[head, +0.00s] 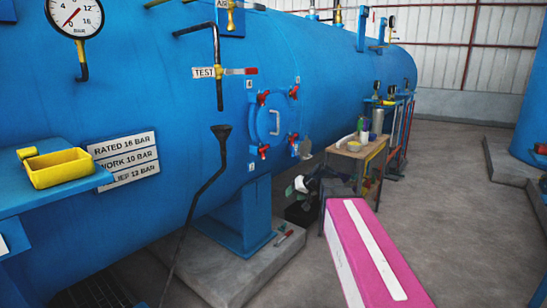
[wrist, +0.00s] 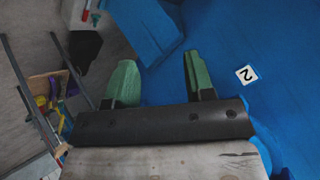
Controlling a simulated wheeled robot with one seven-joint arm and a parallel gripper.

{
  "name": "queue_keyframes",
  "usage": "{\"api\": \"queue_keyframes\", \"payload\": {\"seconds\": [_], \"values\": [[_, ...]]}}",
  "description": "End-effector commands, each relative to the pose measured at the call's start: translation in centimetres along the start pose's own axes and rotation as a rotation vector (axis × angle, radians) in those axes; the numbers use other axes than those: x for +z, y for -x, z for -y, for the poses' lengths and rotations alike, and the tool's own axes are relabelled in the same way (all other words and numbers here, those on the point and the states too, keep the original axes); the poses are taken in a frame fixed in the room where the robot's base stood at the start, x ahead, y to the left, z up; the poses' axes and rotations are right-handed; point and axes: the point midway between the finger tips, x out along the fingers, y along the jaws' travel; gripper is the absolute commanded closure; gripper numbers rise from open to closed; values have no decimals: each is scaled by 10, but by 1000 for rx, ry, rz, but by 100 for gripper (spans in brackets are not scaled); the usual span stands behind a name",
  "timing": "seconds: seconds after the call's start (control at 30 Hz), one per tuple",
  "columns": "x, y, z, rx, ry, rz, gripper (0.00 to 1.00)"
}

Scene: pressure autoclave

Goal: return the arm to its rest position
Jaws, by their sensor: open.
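My gripper (wrist: 160,80) shows in the wrist view with two green fingers spread apart and nothing between them. It is open and empty. Beyond the fingers is the blue autoclave wall (wrist: 220,35), with a white label reading 2 (wrist: 246,74) to the right of the fingers. I cannot tell how far the fingertips are from the wall. In the head view the large blue autoclave (head: 330,70) runs from left to back right, with a round hatch (head: 274,122) with red-handled clamps on its side. My gripper does not show in the head view.
A blue ledge with a yellow tray (head: 60,168) juts out at left. A small table (head: 352,152) with bottles stands past the hatch; a pink box-like shape with a white stripe (head: 372,250) fills the front right. A thin black pipe (head: 196,200) runs to the floor. Open concrete floor (head: 450,190) lies at right.

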Motion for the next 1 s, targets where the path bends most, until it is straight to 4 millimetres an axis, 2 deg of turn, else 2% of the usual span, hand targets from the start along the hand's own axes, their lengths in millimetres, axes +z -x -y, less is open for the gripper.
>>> {"api": "queue_keyframes", "payload": {"seconds": [0.03, 0.1, 0.3, 0.4, 0.5, 0.6, 0.7, 1.0], "values": [[28, -7, -13, 40, -17, 50, 51], [60, -15, -30, 99, -37, 114, 51], [151, -27, -76, 273, -91, 294, 51], [194, -27, -96, 361, -114, 378, 51], [230, -24, -112, 440, -130, 446, 51], [255, -21, -124, 501, -141, 497, 51], [270, -18, -130, 540, -146, 527, 51], [276, -17, -134, 560, -149, 541, 51]]}}
